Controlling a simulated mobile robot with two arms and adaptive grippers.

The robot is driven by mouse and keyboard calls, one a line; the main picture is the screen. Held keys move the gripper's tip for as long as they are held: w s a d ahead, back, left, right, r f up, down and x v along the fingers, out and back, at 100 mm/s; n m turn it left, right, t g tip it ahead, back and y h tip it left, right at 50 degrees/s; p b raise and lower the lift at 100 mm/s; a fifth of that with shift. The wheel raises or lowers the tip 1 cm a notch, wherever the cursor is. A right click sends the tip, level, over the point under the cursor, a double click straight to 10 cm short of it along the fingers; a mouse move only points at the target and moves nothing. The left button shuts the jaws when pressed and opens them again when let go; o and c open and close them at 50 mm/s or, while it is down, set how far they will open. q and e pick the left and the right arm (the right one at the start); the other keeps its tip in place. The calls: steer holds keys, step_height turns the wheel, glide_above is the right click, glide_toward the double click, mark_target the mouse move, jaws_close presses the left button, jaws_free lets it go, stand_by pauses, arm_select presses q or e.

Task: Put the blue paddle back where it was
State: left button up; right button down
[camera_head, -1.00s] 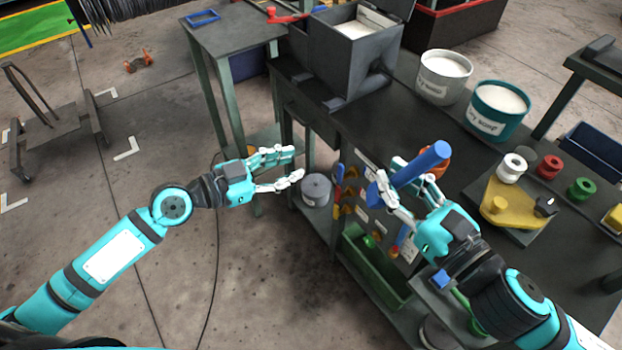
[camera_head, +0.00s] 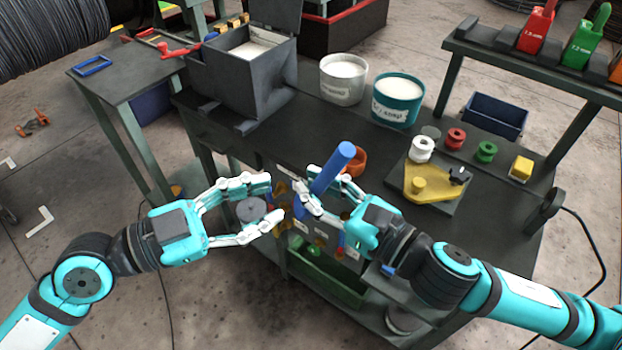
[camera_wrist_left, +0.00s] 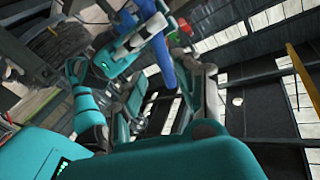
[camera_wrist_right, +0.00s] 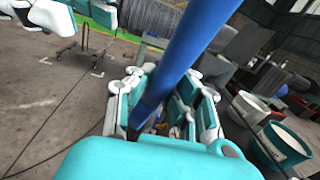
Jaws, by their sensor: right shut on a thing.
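The blue paddle (camera_head: 332,168) is in my right gripper (camera_head: 312,192), which is shut on its shaft. The paddle is tilted, its upper end leaning to the right above the bench's front edge. In the right wrist view the blue shaft (camera_wrist_right: 184,55) runs up between the fingers (camera_wrist_right: 160,105). The paddle also shows in the left wrist view (camera_wrist_left: 160,62). My left gripper (camera_head: 275,203) is open and empty, just left of the right gripper, with its fingers towards the paddle. The paddle's lower end is partly hidden by the fingers.
A dark hopper box (camera_head: 245,75) stands on the bench (camera_head: 310,120). A white tub (camera_head: 343,80) and a teal tub (camera_head: 397,100) stand behind. An orange cup (camera_head: 353,160) sits behind the paddle. A green bin (camera_head: 325,275) is below.

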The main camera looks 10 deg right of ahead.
mark_target(320, 181)
arm_select(q)
steer(key=x, duration=0.8)
steer(key=shift+w+d+f, duration=0.1)
steer(key=shift+w+d, duration=0.05)
steer(key=shift+d, duration=0.2)
steer(key=shift+c, duration=0.4)
jaws_close()
arm_select(e)
steer(key=c, duration=1.2)
jaws_free()
